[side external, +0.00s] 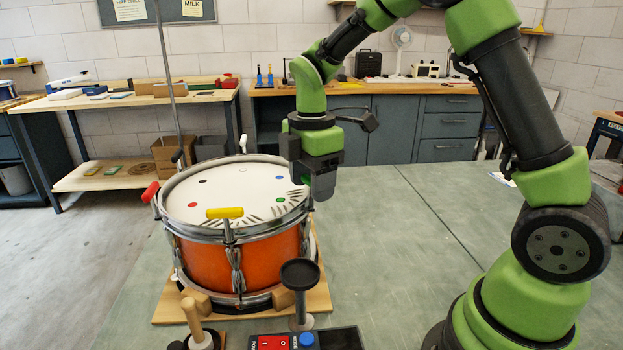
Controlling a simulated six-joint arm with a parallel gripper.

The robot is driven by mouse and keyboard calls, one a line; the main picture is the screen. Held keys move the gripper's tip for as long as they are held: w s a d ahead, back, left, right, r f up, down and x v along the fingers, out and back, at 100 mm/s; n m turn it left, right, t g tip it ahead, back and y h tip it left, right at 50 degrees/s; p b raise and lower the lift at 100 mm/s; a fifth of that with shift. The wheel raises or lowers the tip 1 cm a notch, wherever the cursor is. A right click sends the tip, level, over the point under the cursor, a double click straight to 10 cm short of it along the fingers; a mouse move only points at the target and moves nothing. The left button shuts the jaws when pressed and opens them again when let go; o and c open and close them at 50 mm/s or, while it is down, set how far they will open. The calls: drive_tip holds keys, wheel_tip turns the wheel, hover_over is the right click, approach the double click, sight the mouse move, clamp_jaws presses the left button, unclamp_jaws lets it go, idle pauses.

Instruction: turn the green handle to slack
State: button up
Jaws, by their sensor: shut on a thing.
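An orange drum (205,262) with a white head (225,185) stands on a wooden base. My gripper (318,192) points down at the drum's right rim and is shut on the green handle (306,180). Only a small bit of green shows at the jaws' left side; the rest of the handle is hidden behind them. Which way the handle points cannot be told.
A yellow handle (225,213) is at the drum's front and a red handle (150,192) at its left. A black round-topped stand (300,274) and a control box with a red switch (273,343) are in front. The green bench top (410,240) to the right is clear.

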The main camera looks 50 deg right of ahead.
drive_tip(key=n, duration=0.5)
drive_tip(key=shift+n, duration=0.4)
drive_tip(key=n, duration=0.5)
drive_tip(key=shift+n, duration=0.3)
drive_tip(key=o, duration=0.9)
wheel_tip(320, 180, up, 10)
drive_tip(key=shift+s, duration=0.1)
idle(0.3)
